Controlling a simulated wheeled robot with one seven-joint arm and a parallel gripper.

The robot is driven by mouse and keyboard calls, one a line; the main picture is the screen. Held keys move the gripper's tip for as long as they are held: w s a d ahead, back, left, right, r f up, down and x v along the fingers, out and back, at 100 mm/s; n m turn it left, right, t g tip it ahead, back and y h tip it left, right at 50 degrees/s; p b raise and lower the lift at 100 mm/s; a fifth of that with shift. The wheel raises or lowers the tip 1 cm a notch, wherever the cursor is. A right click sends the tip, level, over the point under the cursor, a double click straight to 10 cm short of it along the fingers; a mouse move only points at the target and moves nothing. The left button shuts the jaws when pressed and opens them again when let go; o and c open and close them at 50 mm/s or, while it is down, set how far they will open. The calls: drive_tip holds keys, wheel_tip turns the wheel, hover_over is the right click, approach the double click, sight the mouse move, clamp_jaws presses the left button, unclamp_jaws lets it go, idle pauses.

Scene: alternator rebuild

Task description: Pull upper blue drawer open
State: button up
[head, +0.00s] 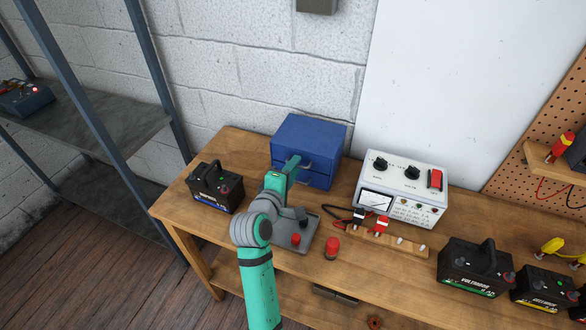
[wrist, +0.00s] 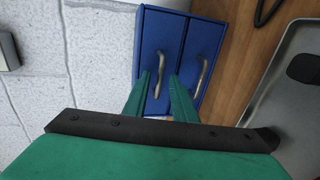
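The blue cabinet (head: 318,132) stands on the workbench against the wall, with two drawers and both fronts closed. In the wrist view, turned sideways, the upper blue drawer (wrist: 152,38) is on the left and the lower drawer (wrist: 203,42) on the right. Each has a curved metal handle. My gripper (wrist: 159,76) is open in front of the upper drawer, with one green finger on each side of the upper handle (wrist: 158,88). I cannot tell whether the fingers touch it. In the head view my gripper (head: 292,162) partly hides the drawer fronts.
A grey tray (head: 290,238) with a red knob lies below my gripper on the workbench (head: 235,143). A black battery (head: 215,187) is at left. A white meter box (head: 405,188), red cylinder (head: 332,248) and clips are at right.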

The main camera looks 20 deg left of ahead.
drive_tip(key=shift+d, duration=0.1)
clamp_jaws()
drive_tip(key=shift+r, duration=0.1)
idle(1.1)
